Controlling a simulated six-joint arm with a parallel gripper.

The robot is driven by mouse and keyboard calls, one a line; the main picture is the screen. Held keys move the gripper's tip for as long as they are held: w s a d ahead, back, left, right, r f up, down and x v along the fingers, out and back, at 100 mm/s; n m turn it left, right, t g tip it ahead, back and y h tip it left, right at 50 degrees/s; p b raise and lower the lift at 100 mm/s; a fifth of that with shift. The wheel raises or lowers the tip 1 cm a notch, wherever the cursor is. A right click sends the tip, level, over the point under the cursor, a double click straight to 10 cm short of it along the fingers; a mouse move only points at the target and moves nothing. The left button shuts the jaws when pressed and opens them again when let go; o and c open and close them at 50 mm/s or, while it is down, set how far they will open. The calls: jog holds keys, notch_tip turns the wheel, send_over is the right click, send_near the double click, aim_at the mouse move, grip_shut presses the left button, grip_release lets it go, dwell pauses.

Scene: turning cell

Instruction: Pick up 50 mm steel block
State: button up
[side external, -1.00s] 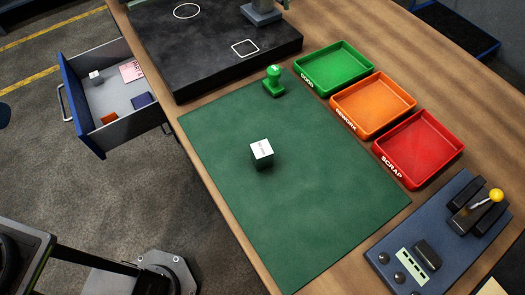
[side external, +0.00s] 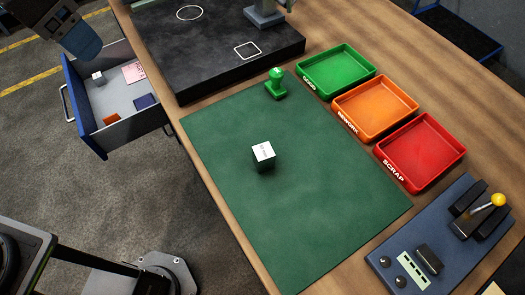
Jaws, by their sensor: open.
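A small steel-coloured block (side external: 263,157) with a pale top face stands on the green mat (side external: 300,215), a little left of the mat's middle. The dark marking on its top is too small to read. Nothing touches the block. Part of my arm shows at the top left, over the far side of the open drawer and well away from the block. I cannot make out the fingers of my gripper in this view.
The open drawer (side external: 137,122) holds a small grey cube (side external: 98,76) and other small items. A green stamp (side external: 276,84) stands near the mat's far corner. Green (side external: 336,71), orange (side external: 375,104) and red (side external: 421,150) trays line the right. A control panel (side external: 432,250) sits at lower right.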

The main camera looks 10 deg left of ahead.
jog(key=w+d+f+m+g, duration=0.1)
jog(key=w+d+f+m, duration=0.1)
jog(key=d, duration=0.5)
jog(key=w+d+f+m+g, duration=0.1)
jog(key=d, duration=0.6)
jog(key=m+y, duration=0.1)
jog(key=m, duration=0.2)
send_over(264, 151)
notch_tip(264, 151, down, 5)
jog(key=shift+g, duration=0.4)
jog(key=f, duration=0.8)
jog(key=shift+w+f, duration=0.2)
jog(key=shift+f, duration=0.15)
jog(key=shift+s+f, duration=0.2)
jog(key=shift+f, duration=2.85)
grip_shut()
